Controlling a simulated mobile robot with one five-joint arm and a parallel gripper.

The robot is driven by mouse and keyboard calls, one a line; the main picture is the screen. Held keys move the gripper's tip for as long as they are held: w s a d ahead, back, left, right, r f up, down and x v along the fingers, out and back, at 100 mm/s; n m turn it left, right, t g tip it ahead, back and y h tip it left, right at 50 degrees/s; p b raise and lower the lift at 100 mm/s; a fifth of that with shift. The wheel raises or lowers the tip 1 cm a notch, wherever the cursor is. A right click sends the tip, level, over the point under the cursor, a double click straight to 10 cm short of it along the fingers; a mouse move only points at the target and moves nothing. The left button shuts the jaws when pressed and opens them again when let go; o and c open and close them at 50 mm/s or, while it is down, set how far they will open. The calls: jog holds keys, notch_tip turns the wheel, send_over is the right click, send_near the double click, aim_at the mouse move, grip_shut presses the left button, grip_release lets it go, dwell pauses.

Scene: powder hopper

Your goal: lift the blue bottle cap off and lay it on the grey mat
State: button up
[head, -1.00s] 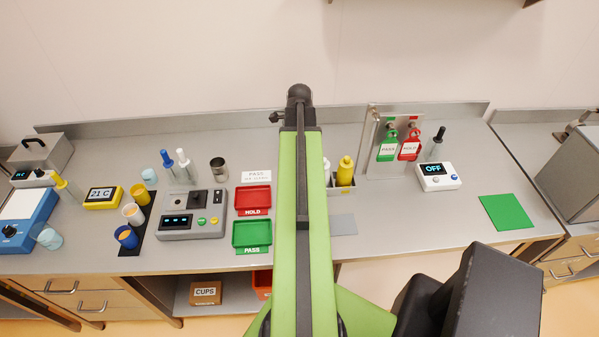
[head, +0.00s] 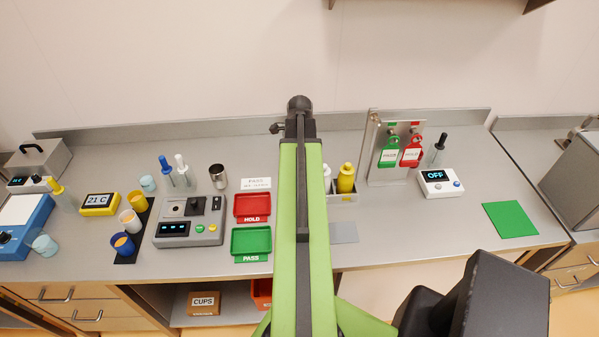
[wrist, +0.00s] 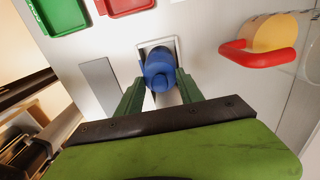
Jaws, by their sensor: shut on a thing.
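The blue bottle cap (wrist: 160,72) is between the two green fingers of my gripper (wrist: 160,90) in the wrist view. My gripper is shut on it. The cap appears above a pale square-framed opening (wrist: 172,46); I cannot tell whether it is still touching its bottle. The grey mat (wrist: 100,82) lies flat and bare to the left of the cap in the wrist view. It also shows in the head view (head: 343,232), just right of my arm near the bench's front edge. In the head view my arm hides the cap and my gripper.
A yellow bottle (head: 346,178) stands in a holder right of my arm. The green tray (head: 251,241) and red tray (head: 252,208) lie to its left. In the wrist view a yellow-orange cylinder with a red loop (wrist: 262,55) is at the right.

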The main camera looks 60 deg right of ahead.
jog(key=r+p, duration=0.2)
jog(key=s+r+p, duration=0.1)
jog(key=r+p, duration=0.2)
jog(key=shift+a+r, duration=0.1)
jog(key=shift+r, duration=0.15)
jog(key=s+r+p, duration=0.5)
jog(key=s+p, duration=0.1)
jog(key=s, duration=0.4)
jog(key=shift+s+r, duration=0.25)
jog(key=shift+s, duration=0.1)
jog(key=shift+a, duration=0.1)
notch_tip(320, 180, up, 4)
jog(key=p, duration=0.3)
jog(key=shift+f, duration=0.25)
